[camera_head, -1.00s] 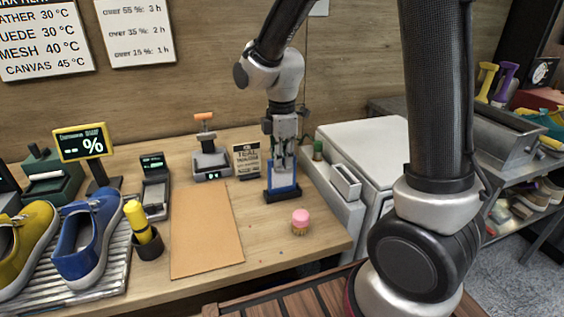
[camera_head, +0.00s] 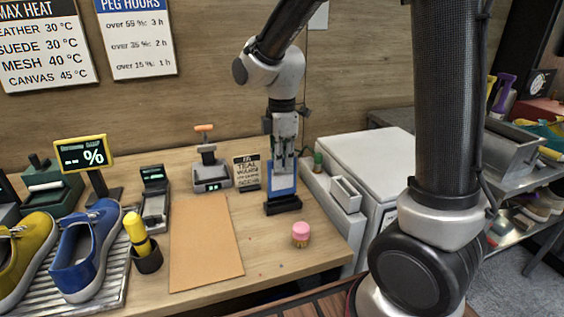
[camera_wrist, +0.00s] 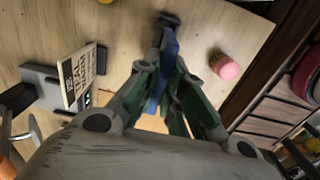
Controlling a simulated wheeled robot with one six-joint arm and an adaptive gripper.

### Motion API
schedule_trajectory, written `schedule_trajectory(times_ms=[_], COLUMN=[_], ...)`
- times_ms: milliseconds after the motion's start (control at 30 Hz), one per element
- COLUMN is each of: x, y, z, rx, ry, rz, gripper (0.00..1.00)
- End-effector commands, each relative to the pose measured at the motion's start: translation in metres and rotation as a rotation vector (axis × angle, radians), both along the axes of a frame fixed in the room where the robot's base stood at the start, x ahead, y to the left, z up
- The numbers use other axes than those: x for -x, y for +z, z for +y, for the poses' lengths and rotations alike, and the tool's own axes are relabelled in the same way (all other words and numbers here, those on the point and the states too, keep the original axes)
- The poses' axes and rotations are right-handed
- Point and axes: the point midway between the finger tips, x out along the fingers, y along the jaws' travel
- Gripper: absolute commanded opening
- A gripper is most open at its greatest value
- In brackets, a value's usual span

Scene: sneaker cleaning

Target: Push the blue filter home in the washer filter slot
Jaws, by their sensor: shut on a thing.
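My gripper (camera_head: 283,165) is shut on the blue filter (camera_head: 283,183), a flat upright blue frame. In the wrist view the filter (camera_wrist: 163,72) shows edge-on between the green-sided fingers (camera_wrist: 165,90). Below it on the table is a black stand (camera_head: 283,206); I cannot tell whether the filter's lower edge still sits in it. The white washer (camera_head: 375,150) stands to the right of the table, with an open-topped box-like part (camera_head: 346,193) on its near left side. I cannot make out the filter slot clearly.
A pink-topped peg (camera_head: 301,233) stands just in front of the black stand. A small lettered sign (camera_head: 246,173) and a grey device (camera_head: 211,174) are to the left. A tan mat (camera_head: 204,245) lies flat and clear. Blue and yellow shoes are far left.

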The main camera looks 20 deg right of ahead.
Motion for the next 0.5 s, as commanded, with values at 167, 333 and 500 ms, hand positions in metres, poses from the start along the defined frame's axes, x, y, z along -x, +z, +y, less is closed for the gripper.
schedule_trajectory(times_ms=[167,333,500], x=[0.0,0.0,0.0], y=[0.001,0.014,0.029], z=[0.0,0.0,0.0], rx=[0.0,-0.001,-0.001], ry=[0.0,0.0,0.0], rz=[-0.001,-0.003,-0.002], gripper=[0.0,0.0,0.0])
